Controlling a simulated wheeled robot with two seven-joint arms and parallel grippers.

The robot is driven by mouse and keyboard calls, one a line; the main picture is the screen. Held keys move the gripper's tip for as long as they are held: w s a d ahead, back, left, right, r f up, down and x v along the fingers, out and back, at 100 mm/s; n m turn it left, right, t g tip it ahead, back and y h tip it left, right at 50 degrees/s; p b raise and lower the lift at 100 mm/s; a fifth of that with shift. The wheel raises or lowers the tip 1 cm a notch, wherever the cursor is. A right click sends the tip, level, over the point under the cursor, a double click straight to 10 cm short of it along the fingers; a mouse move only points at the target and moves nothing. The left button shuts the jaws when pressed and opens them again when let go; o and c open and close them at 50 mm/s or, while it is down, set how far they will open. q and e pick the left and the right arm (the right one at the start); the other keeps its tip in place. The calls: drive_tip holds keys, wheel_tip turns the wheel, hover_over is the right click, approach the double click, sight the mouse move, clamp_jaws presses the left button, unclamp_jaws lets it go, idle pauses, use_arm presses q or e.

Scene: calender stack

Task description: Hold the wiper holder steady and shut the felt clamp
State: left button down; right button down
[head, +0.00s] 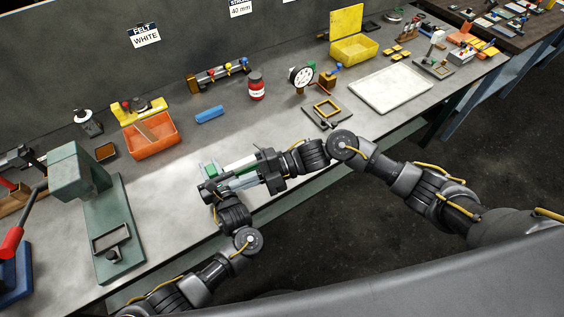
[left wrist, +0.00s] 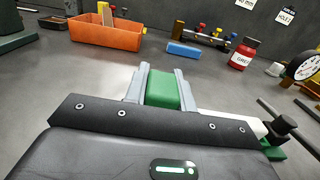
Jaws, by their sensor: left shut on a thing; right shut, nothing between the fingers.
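The wiper holder shows a green block (left wrist: 163,92) between the two grey fingers of my left gripper (left wrist: 160,78), which is shut on it. In the head view my left gripper (head: 208,172) is at the holder's left end. A white strip (left wrist: 240,126) and a dark clamp part with a thin crossbar (left wrist: 284,126) show at the right of the left wrist view. I cannot tell whether the clamp is open or shut. My right gripper (head: 236,185) is shut and empty, its pale fingers pointing left beside the holder. The grippers hide much of the holder.
An orange bin (head: 151,145) and a blue block (head: 209,114) lie behind. A red jar (head: 256,88) and a dial gauge (head: 301,76) stand farther back. A green press (head: 110,225) is at left, a white tray (head: 391,88) at right. The bench's front edge is close.

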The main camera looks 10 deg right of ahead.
drive_tip(key=d+f+m+t, duration=0.2)
drive_tip(key=d+t, duration=0.3)
drive_tip(key=d, duration=0.5)
drive_tip(key=w+d+f+m+t, duration=0.1)
drive_tip(key=d+f+t, duration=0.3)
drive_tip(key=d, duration=0.6)
drive_tip(key=shift+w+d+f+m+t+h, duration=0.15)
drive_tip(key=shift+w+f+m+t+h, duration=0.2)
drive_tip(key=shift+m, duration=0.55)
drive_tip(key=x, duration=1)
drive_tip(key=shift+r, duration=0.1)
drive_tip(key=w, duration=0.2)
drive_tip(key=shift+w+d+f, duration=0.1)
drive_tip(key=shift+w+f, duration=0.15)
drive_tip(key=shift+w, duration=0.05)
drive_tip(key=shift+w+d+f, duration=0.2)
drive_tip(key=shift+w, duration=0.45)
